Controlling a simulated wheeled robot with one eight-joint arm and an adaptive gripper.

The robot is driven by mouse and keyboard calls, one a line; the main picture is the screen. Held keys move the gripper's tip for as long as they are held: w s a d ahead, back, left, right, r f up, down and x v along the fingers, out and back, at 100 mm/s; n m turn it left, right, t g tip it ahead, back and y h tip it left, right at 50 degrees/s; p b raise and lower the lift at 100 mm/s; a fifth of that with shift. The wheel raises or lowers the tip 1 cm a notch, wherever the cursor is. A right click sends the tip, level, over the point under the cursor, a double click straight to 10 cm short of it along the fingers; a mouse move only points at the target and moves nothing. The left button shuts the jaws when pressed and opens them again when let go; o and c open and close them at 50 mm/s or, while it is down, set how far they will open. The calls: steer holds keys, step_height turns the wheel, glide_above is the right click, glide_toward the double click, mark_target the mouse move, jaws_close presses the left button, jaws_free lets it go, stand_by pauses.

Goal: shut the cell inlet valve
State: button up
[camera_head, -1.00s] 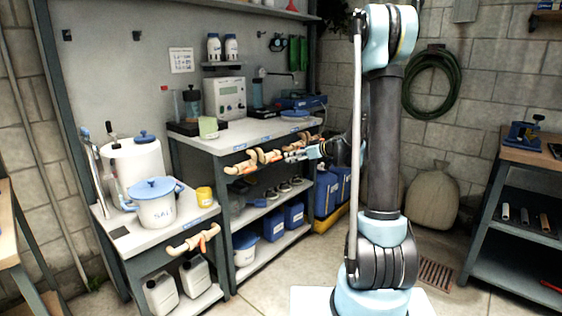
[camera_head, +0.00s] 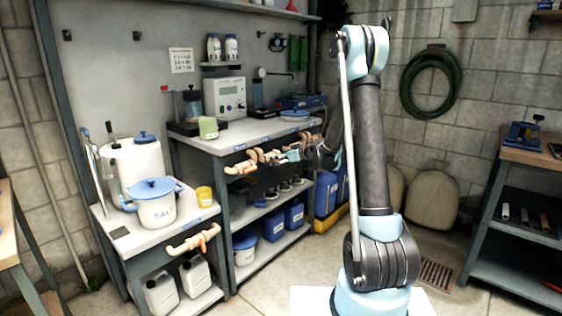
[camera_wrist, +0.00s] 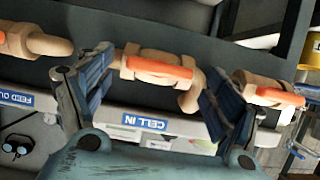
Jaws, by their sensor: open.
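The cell inlet valve (camera_wrist: 160,68), a beige pipe fitting with an orange lever, sits in the middle of the wrist view. Its lever lies roughly along the pipe. The blue label "CELL IN" (camera_wrist: 143,121) is on the bench edge beside it. My gripper (camera_wrist: 160,75) is open, with one finger on each side of the valve and the lever between them. Whether the fingers touch it I cannot tell. In the head view my gripper (camera_head: 293,153) is at the row of valves under the bench's front edge; the valve is hard to single out there.
Another orange-levered valve (camera_wrist: 268,92) is close beyond the right finger, and a beige fitting (camera_wrist: 30,42) is on the left. The bench (camera_head: 225,145) bears instruments. A lower bench (camera_head: 150,238) with a salt pot (camera_head: 157,207) stands at left. Open floor lies in front.

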steer(key=c, duration=1.1)
steer(key=shift+o, duration=0.2)
steer(key=shift+w+d+f+m+g+y, duration=0.25)
steer(key=shift+m+g+y, duration=0.3)
steer(key=shift+m+y, duration=1.15)
steer(key=shift+w+d+f+m+g+y, duration=0.2)
steer(key=shift+m+g+y, duration=0.35)
steer(key=shift+m, duration=2.2)
steer(key=shift+w+d+f+m+g+y, duration=0.15)
steer(key=shift+f+m+g+y, duration=0.25)
steer(key=shift+m+y, duration=1.3)
steer(key=shift+r+m+h, duration=0.1)
steer(key=shift+m+h, duration=0.45)
steer(key=shift+m, duration=0.1)
